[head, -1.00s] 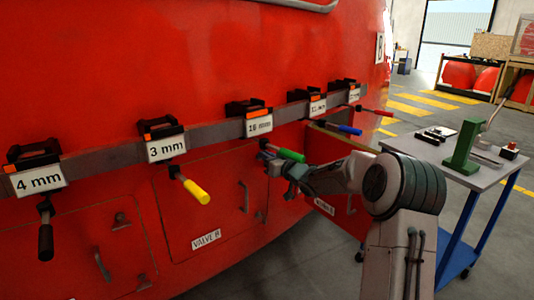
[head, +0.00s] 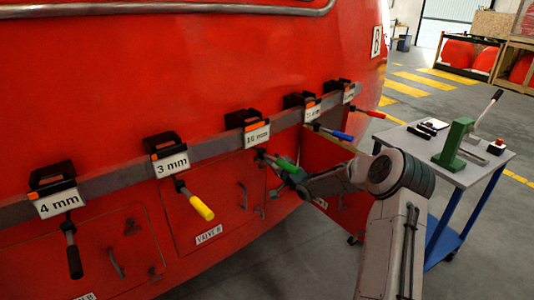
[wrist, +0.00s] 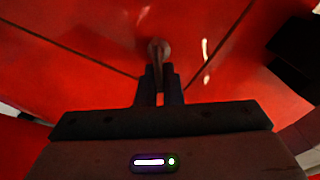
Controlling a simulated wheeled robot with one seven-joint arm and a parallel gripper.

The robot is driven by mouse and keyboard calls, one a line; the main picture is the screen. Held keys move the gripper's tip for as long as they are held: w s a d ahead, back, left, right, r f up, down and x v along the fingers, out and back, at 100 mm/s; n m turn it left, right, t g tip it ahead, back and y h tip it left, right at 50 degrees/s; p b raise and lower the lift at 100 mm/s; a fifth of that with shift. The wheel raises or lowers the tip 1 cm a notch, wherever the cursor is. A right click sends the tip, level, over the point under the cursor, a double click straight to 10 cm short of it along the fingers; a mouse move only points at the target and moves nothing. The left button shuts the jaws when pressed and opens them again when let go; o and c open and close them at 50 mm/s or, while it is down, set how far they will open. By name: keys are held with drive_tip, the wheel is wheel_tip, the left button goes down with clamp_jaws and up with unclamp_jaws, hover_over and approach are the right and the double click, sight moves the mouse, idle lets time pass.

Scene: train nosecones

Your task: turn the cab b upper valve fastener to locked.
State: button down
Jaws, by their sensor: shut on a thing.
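My gripper (head: 279,166) reaches from the right to the red cab front, just by the green-handled tool under the 10 mm label. In the wrist view my gripper (wrist: 160,85) has its dark fingers close together around a slim grey-brown part with a rounded end (wrist: 158,48). This part looks like a fastener on the red panel, but no marking shows whether it is the upper valve one or which way it is turned. In the head view my gripper hides that spot. A panel marked VALVE B (head: 208,234) lies below left of my gripper.
A grey rail (head: 215,147) with labelled tool holders crosses the cab front. Yellow (head: 199,206), green (head: 287,164), blue (head: 341,135) and black-handled (head: 74,260) tools stick out from it. A red panel (head: 330,160) juts out behind my arm. A blue-legged table (head: 465,172) stands right.

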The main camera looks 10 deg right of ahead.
drive_tip(key=m+p, duration=0.1)
drive_tip(key=m, duration=0.1)
drive_tip(key=shift+d+f+m, duration=0.1)
drive_tip(key=shift+d+m, duration=0.05)
drive_tip(key=shift+m, duration=0.25)
drive_tip(key=shift+f+m+p, duration=0.2)
drive_tip(key=shift+m+p, duration=0.15)
drive_tip(key=shift+m, duration=0.55)
drive_tip(key=shift+f+m+p, duration=0.2)
drive_tip(key=shift+m+p, duration=0.15)
drive_tip(key=shift+m, duration=0.55)
drive_tip(key=c, duration=1.6)
unclamp_jaws()
drive_tip(key=shift+w, duration=0.1)
drive_tip(key=b+v, duration=0.2)
drive_tip(key=v, duration=1.2)
